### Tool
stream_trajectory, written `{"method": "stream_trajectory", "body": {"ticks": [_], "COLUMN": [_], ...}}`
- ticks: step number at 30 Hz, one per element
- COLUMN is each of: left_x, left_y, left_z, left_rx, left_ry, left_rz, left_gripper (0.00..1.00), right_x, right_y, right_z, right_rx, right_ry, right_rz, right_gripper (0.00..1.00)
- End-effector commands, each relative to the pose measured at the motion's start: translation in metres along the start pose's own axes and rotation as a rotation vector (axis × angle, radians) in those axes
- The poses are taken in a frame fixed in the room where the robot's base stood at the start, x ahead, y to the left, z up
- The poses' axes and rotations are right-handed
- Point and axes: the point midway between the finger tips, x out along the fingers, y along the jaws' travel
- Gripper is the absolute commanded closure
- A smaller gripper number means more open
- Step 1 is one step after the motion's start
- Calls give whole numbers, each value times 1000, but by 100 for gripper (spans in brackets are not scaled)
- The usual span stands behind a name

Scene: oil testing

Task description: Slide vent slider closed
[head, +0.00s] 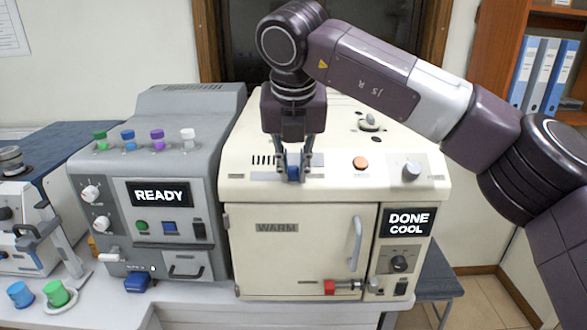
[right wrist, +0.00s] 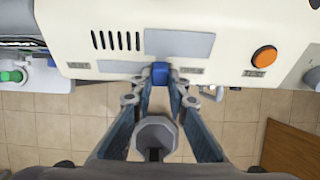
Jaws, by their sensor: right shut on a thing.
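The vent slider is a small blue knob (right wrist: 160,72) on a grey track (right wrist: 120,67) on top of the cream oven (head: 295,222). In the head view the blue knob (head: 293,173) shows between the fingers, beside the dark vent slots (head: 264,160). My right gripper (head: 292,178) points down from above and is shut on the knob. In the right wrist view the fingertips (right wrist: 160,82) close on both sides of it, with the slots (right wrist: 116,40) up and to the left. The knob is partly hidden by the fingers. My left gripper is not in view.
An orange button (head: 360,163), a grey knob (head: 411,170) and a raised fitting (head: 369,122) are on the oven top. The oven door has a handle (head: 355,243); its display (head: 407,222) reads "DONE COOL". A grey machine (head: 165,190) with coloured caps stands close on the left.

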Motion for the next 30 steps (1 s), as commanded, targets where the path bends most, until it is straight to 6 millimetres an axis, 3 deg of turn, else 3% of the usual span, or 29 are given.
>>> {"method": "stream_trajectory", "body": {"ticks": [8,19,30], "left_x": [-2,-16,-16], "left_y": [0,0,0], "left_z": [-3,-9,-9], "left_rx": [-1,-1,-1], "left_ry": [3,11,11], "left_rz": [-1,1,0], "left_gripper": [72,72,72], "right_x": [-1,-2,-2], "right_y": [8,69,76], "right_z": [0,1,1], "right_rx": [-3,-1,-1], "right_ry": [0,-1,-3], "right_rz": [0,0,4], "right_gripper": [100,100,100]}}
